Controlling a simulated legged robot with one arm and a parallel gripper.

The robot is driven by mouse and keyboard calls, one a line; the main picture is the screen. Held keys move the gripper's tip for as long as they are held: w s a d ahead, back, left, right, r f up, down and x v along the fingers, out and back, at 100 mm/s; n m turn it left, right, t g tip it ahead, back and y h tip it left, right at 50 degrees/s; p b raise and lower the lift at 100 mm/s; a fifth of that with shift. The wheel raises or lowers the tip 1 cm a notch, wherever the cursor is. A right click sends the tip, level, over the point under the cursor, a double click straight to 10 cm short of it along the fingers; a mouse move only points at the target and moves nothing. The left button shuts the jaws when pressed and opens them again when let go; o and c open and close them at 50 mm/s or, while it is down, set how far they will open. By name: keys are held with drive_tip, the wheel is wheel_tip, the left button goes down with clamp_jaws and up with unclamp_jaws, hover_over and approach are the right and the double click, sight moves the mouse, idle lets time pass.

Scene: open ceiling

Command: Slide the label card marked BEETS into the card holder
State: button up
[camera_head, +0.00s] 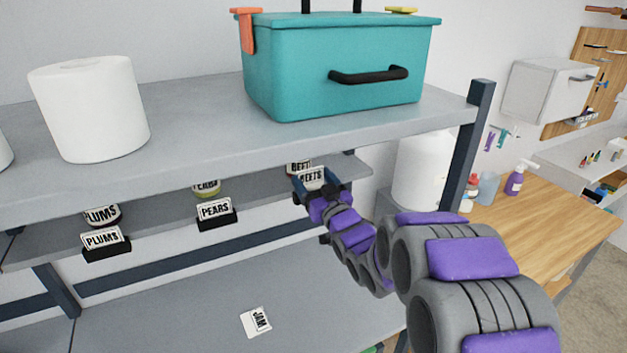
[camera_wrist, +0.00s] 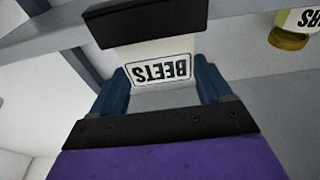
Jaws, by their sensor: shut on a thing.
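The white BEETS card (camera_head: 312,177) is between the blue fingers of my gripper (camera_head: 315,184), at the right end of the middle shelf. In the wrist view, the card (camera_wrist: 160,70) appears upside down, with my gripper (camera_wrist: 160,88) shut on its sides. A black card holder (camera_wrist: 148,18) lies right at the card's unprinted lower edge. I cannot tell whether that edge is inside the slot or only against it. In the head view this holder is hidden by my gripper. A jar with a matching label (camera_head: 297,166) stands just behind the card.
PLUMS (camera_head: 106,252) and PEARS (camera_head: 217,222) holders with cards sit along the shelf edge, jars behind them. A loose JAM card (camera_head: 256,322) lies on the lower surface. The upper shelf (camera_head: 200,130) overhangs, carrying a teal box (camera_head: 300,85). A dark post (camera_head: 463,165) stands right.

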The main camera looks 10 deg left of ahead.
drive_tip(key=shift+f+b, duration=0.3)
drive_tip(key=shift+f, duration=0.85)
drive_tip(key=o, duration=0.9)
drive_tip(key=shift+o, duration=0.2)
